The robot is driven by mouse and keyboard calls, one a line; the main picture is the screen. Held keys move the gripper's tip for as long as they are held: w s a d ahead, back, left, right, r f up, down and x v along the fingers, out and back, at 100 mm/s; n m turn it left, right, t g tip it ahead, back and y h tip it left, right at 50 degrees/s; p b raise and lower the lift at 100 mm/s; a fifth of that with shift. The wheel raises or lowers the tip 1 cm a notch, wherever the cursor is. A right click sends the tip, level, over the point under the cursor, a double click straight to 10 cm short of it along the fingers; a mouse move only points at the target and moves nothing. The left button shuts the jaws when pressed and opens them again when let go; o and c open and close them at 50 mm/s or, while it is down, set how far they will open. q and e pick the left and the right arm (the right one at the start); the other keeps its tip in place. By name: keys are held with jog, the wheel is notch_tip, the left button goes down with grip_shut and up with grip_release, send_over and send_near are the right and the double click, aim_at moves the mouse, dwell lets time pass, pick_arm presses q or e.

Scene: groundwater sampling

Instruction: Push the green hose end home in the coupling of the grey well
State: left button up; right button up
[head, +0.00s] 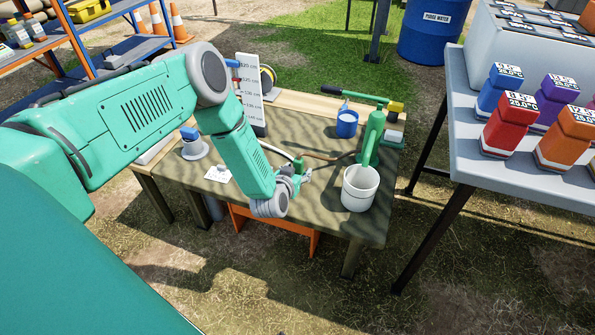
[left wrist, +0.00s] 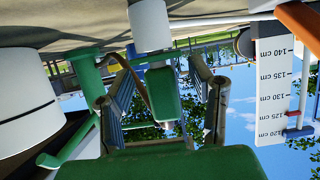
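My left gripper (head: 303,177) is low over the middle of the table in the head view. In the left wrist view, which is upside down, its two fingers (left wrist: 163,103) stand apart. A green block, seemingly the green hose end (left wrist: 163,95), shows between them with gaps at both sides. A brown hose (left wrist: 133,76) runs to it. The green end also shows beside the gripper in the head view (head: 298,164). A pale cylinder (left wrist: 150,25) stands beyond it; I cannot tell whether this is the grey well. The coupling is not clearly visible. My right gripper is out of view.
A white bucket (head: 360,190) and a green pump-like body (head: 372,138) stand to the right of the gripper. A blue mug (head: 347,123) and a scale board (head: 250,92) are behind. A grey side table (head: 500,170) with coloured bottles stands at right.

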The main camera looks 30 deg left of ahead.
pick_arm(q)
jog(key=v, duration=1.2)
jog(key=shift+f, duration=0.1)
jog(key=shift+d, duration=0.1)
jog(key=s+d+r+m+g+h+p, duration=0.2)
jog(key=s+d+g+h+p, duration=0.35)
jog(key=s, duration=0.75)
jog(key=s+r+m+g+y+p, duration=0.1)
jog(key=s+r+g+p, duration=0.3)
jog(key=s, duration=1)
jog(key=r+g+y, duration=0.1)
jog(key=r+g, duration=0.1)
jog(key=g, duration=0.1)
jog(key=shift+s+d, duration=0.3)
jog(key=shift+y, duration=0.25)
